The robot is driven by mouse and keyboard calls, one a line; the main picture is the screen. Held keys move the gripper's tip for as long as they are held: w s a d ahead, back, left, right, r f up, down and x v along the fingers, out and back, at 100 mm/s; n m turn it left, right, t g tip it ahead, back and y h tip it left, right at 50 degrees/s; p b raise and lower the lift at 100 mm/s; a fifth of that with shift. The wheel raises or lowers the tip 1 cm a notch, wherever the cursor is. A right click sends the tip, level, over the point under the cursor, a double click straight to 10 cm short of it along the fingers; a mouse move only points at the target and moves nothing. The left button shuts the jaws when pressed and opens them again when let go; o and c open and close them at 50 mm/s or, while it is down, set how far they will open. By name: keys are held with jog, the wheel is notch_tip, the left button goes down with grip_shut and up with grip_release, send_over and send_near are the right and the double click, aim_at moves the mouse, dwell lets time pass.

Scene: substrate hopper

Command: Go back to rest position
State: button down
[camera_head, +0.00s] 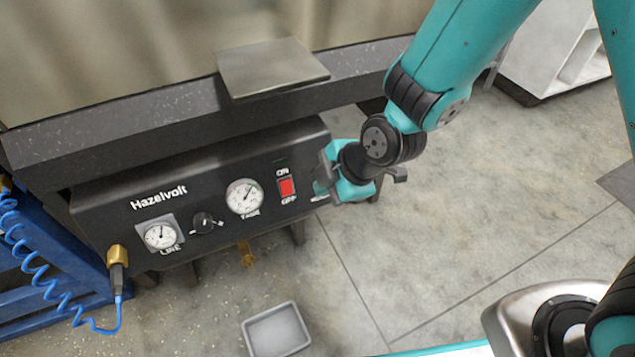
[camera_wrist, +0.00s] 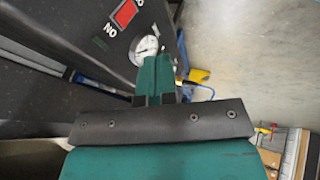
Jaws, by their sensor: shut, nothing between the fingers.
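My gripper (camera_wrist: 157,80) is shut, with its two teal fingers together and nothing between them. In the head view my gripper (camera_head: 322,182) is at the right end of the black Hazelvolt panel (camera_head: 110,208), just right of the red ON/OFF switch (camera_head: 287,187). I cannot tell whether the fingertips touch the panel. In the wrist view the red switch (camera_wrist: 125,13) is at upper left, and a round gauge (camera_wrist: 146,48) shows behind the fingertips.
The panel also carries a LINE gauge (camera_head: 160,236), a black knob (camera_head: 203,222) and a TARE gauge (camera_head: 244,196). A dark ledge (camera_head: 120,125) with a flat plate (camera_head: 270,66) is above. A blue coiled hose (camera_head: 45,275) hangs left. A grey tray (camera_head: 275,331) lies on the floor.

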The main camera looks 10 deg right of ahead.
dwell(0.5)
jog(key=s+d+r+m+g, duration=0.1)
jog(key=s+d+r+m, duration=0.2)
jog(key=s+r+m, duration=0.3)
jog(key=s+d+r+m+g+h, duration=0.1)
jog(key=s+d+r+m, duration=0.25)
jog(key=r, duration=0.35)
jog(key=s+d+r+m+g, duration=0.1)
jog(key=s+d+r+m, duration=0.3)
jog(key=r, duration=0.3)
notch_tip(320, 180, up, 38)
jog(key=s+a+p, duration=0.1)
jog(key=p, duration=3.6)
jog(key=shift+s+p, duration=0.3)
jog(key=shift+s, duration=0.05)
jog(key=shift+a+m, duration=0.1)
jog(key=shift+m, duration=0.15)
jog(key=shift+s+f, duration=0.1)
